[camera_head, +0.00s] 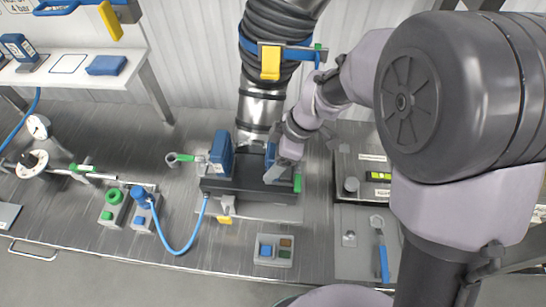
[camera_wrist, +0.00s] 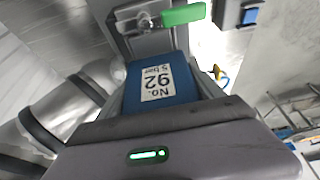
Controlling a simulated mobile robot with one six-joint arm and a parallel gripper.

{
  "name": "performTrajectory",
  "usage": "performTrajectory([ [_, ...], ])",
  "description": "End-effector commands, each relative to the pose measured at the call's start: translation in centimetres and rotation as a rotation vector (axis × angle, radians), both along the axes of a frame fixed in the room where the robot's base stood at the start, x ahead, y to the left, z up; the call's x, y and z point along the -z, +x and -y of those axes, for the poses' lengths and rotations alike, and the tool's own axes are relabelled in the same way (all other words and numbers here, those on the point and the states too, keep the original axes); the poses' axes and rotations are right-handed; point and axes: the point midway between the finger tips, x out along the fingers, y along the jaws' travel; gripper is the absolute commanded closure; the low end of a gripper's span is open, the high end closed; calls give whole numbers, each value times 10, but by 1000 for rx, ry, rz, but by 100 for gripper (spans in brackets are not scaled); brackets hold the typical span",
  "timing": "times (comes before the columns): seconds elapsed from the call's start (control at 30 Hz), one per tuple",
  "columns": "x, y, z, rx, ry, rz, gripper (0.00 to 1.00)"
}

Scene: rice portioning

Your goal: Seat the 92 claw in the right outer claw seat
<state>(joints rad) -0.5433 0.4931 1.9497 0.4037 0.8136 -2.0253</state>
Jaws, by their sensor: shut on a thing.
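The 92 claw (camera_wrist: 158,80) is a blue block with a white label reading "No. 92, 5 bar", upside down in the wrist view. My gripper (camera_head: 277,168) is shut on it, at the right end of the dark clamp base (camera_head: 240,187). In the head view only a narrow blue strip of the claw (camera_head: 270,154) shows beside my gripper. A green lever (camera_wrist: 183,15) lies just beyond the claw; it shows at the base's right end in the head view (camera_head: 297,183). The right outer seat is hidden, so I cannot tell how deep the claw sits.
Another blue claw (camera_head: 221,155) stands at the base's left end. A silver pipe end with a black corrugated hose (camera_head: 262,100) rises behind the base. A blue-handled wrench (camera_head: 381,250) lies on a grey mat at right.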

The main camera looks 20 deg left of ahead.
Motion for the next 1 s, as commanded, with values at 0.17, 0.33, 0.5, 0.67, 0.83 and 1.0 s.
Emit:
performTrajectory([
  [0.17, -1, 0, 0, 0, 1, 1, 96],
  [0.33, 1, 0, 0, 0, 1, 1, 96],
  [0.5, 4, 0, 0, 1, 1, 0, 96],
  [0.67, 4, 0, 0, 1, 1, 0, 96],
  [0.83, 3, 0, 0, 1, 1, 0, 96],
  [1.0, 3, 0, 0, 1, 1, 0, 10],
])
